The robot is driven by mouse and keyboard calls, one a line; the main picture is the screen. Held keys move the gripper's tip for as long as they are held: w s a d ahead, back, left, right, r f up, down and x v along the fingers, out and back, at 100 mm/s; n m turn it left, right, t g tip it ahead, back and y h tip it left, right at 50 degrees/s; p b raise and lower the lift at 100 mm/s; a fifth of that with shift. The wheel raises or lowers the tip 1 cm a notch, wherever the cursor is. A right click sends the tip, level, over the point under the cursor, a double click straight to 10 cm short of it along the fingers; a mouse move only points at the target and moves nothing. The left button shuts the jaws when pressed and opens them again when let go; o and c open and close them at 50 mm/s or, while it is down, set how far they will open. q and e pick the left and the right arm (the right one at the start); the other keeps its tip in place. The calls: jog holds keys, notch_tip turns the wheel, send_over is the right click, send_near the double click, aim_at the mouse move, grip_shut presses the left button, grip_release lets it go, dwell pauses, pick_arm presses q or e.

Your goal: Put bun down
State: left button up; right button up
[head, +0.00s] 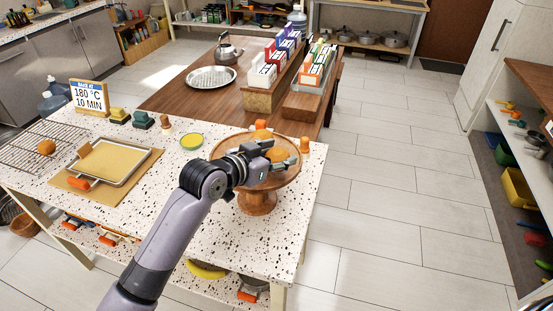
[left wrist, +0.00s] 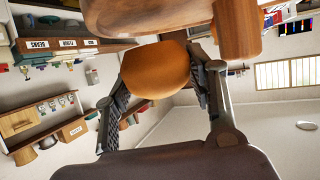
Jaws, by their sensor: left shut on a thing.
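My left gripper (head: 283,153) is shut on an orange-brown bun (head: 276,155) at the round wooden stand (head: 258,202). The held bun also shows in the left wrist view (left wrist: 155,70), between both fingers. It is over the stand's plate in the head view; whether it touches the plate I cannot tell. Another bun (head: 262,135) sits on the stand, behind my gripper. A further bun (head: 46,147) lies on the wire cooling rack (head: 22,150) at the far left. My right gripper is not in view.
A wooden table with boxes adjoins behind. Floor at right is clear.

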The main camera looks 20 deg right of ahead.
pick_arm(q)
notch_tip(320, 180, down, 2)
jog(key=shift+f, duration=0.1)
jog(key=shift+f, duration=0.1)
jog(key=o, duration=0.9)
jog(key=shift+c, duration=0.2)
jog(key=shift+a, duration=0.1)
jog(key=b+v, duration=0.2)
jog(key=v, duration=1)
